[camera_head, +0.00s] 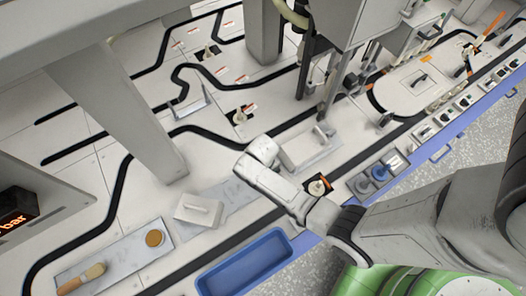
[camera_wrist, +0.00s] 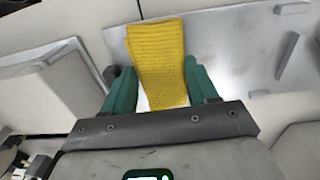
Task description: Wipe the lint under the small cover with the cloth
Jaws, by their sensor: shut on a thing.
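My gripper (camera_wrist: 160,92) has green fingers and is shut on the yellow cloth (camera_wrist: 158,52), which sticks out beyond them in the wrist view. In the head view my arm's end hides the fingers and the cloth. A small white cover with a handle (camera_head: 198,209) stands left of my arm's end. A larger white cover with a handle (camera_head: 308,149) stands right of it. In the wrist view a pale cover (camera_wrist: 52,92) is at the left, and a light grey plate with a bar handle (camera_wrist: 238,48) lies beyond the cloth.
A blue tray (camera_head: 245,262) lies at the front edge. A brush (camera_head: 82,279) and a round tan piece (camera_head: 154,238) lie on a grey plate at the left. Grey posts (camera_head: 130,115) and machine housings rise around the worktop. Black tracks cross it.

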